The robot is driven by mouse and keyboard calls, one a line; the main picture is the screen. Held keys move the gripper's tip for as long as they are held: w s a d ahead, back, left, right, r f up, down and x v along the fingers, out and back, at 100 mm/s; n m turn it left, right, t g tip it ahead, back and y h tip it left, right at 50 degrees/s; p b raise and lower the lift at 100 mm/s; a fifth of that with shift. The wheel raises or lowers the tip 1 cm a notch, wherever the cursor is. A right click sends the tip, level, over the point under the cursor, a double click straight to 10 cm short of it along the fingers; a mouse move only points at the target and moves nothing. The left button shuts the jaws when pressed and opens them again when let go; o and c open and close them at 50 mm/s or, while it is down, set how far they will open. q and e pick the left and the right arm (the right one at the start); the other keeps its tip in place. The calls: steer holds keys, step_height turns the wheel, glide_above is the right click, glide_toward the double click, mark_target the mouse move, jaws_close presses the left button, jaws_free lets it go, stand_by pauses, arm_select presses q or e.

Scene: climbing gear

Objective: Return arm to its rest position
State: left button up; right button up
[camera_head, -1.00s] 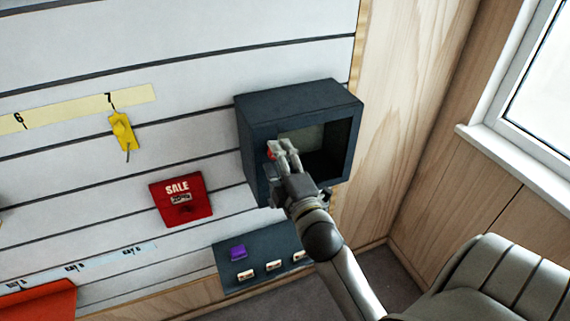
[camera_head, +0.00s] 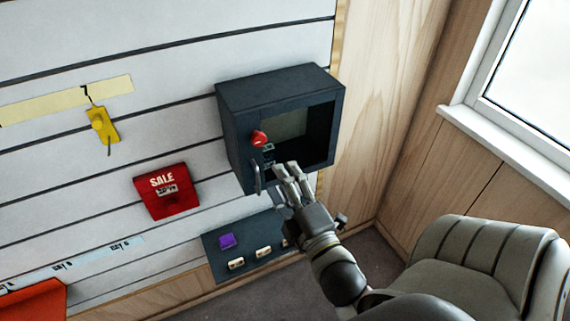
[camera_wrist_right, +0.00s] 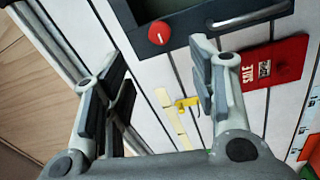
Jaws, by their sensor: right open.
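My right gripper (camera_head: 288,182) is open and empty, in front of the lower part of a dark box (camera_head: 232,130) on the slatted wall. The box has a window front, a red knob (camera_head: 259,138) and a handle (camera_head: 257,180). In the right wrist view, the open fingers (camera_wrist_right: 158,95) stand apart with nothing between them, and the red knob (camera_wrist_right: 159,33) shows beyond them. The gripper appears clear of the knob. My left gripper is not in view.
A red SALE pouch (camera_head: 168,192) and a yellow item (camera_head: 102,125) hang on the wall. A dark panel (camera_head: 218,263) below holds a purple block (camera_head: 228,241) and small labelled pieces. A padded grey seat (camera_head: 480,262) is at the lower right, beneath a window.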

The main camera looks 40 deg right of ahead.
steer(key=shift+f, duration=0.1)
stand_by(0.4)
steer(key=w+a+f+m+g+y+b, duration=0.1)
steer(key=a+f+g, duration=0.1)
steer(key=f, duration=0.9)
steer(key=w+a+f+m+g+y+b, duration=0.1)
steer(key=a+f+g+y+b, duration=0.1)
steer(key=f, duration=0.9)
steer(key=s+a+f+m+g+y+b, duration=0.1)
steer(key=s+a+f+g, duration=0.1)
steer(key=f, duration=0.6)
steer(key=s+a+f+m+g, duration=0.1)
steer(key=s+f, duration=0.1)
steer(key=f, duration=0.6)
steer(key=s+a+f+m+g+y+b, duration=0.1)
steer(key=s+a+f+g, duration=0.15)
steer(key=f, duration=0.55)
steer(key=s+f+m+g+b, duration=0.2)
steer(key=s+f+m+g, duration=0.1)
steer(key=s+f, duration=1)
steer(key=s+d+f+m+g+b, duration=0.1)
steer(key=s+f+g, duration=0.1)
steer(key=s+f, duration=0.4)
steer(key=s+d+f+m+g+b, duration=0.1)
steer(key=s+d+f+g, duration=0.1)
steer(key=s+f, duration=0.4)
steer(key=shift+s+d+m+g, duration=0.3)
steer(key=shift+s+m+g, duration=0.15)
steer(key=shift+s, duration=0.75)
steer(key=shift+f, duration=0.1)
